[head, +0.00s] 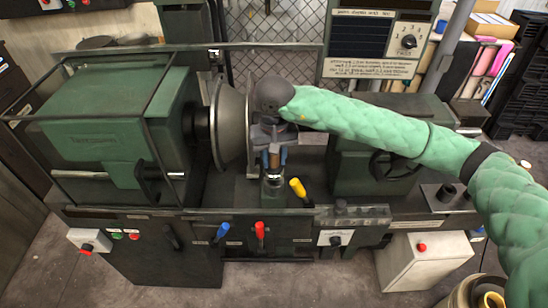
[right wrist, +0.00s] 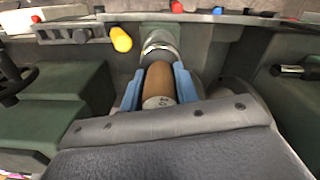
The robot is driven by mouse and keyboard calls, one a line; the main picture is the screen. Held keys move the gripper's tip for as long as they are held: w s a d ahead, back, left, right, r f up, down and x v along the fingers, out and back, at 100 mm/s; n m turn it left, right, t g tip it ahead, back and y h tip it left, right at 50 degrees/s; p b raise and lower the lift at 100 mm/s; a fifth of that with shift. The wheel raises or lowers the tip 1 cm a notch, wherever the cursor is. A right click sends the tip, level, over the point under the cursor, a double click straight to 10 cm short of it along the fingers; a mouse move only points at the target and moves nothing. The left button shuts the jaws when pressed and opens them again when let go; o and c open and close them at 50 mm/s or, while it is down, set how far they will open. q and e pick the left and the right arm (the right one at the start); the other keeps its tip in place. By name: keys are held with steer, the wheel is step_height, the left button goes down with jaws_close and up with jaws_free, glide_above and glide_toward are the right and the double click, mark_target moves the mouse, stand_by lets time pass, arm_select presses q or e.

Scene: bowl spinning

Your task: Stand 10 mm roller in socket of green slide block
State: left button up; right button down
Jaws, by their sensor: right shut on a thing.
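My right gripper (head: 274,156) points down over the middle of the lathe-like machine, its two blue fingers shut on a brown roller (head: 274,161). In the right wrist view the roller (right wrist: 159,82) lies between the blue fingers, its pale end towards the camera with a marking too small to read surely. The green slide block (head: 273,188) is straight below the gripper. In the right wrist view a shiny metal ring (right wrist: 158,44) shows just beyond the roller's far end. I cannot tell whether the roller touches or enters the socket. My left gripper is not in view.
A large grey bowl-shaped disc (head: 229,122) stands close left of the gripper, on the green headstock (head: 115,115). A yellow-knobbed lever (head: 298,188) rises just right of the block. Blue (head: 223,231) and red (head: 260,231) levers are at the front. A green tailstock (head: 372,165) stands right.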

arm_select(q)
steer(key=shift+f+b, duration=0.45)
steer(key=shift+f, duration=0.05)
arm_select(e)
steer(key=shift+f, duration=0.15)
steer(key=c, duration=1)
jaws_free()
steer(key=shift+o, duration=0.2)
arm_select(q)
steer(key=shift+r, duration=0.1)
arm_select(e)
step_height(320, 180, up, 7)
steer(key=b, duration=0.2)
steer(key=shift+b, duration=0.4)
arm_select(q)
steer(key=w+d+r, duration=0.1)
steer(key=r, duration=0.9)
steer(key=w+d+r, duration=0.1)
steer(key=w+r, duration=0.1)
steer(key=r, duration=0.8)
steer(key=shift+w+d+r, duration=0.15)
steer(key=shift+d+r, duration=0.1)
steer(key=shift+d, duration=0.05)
arm_select(e)
steer(key=shift+r, duration=0.4)
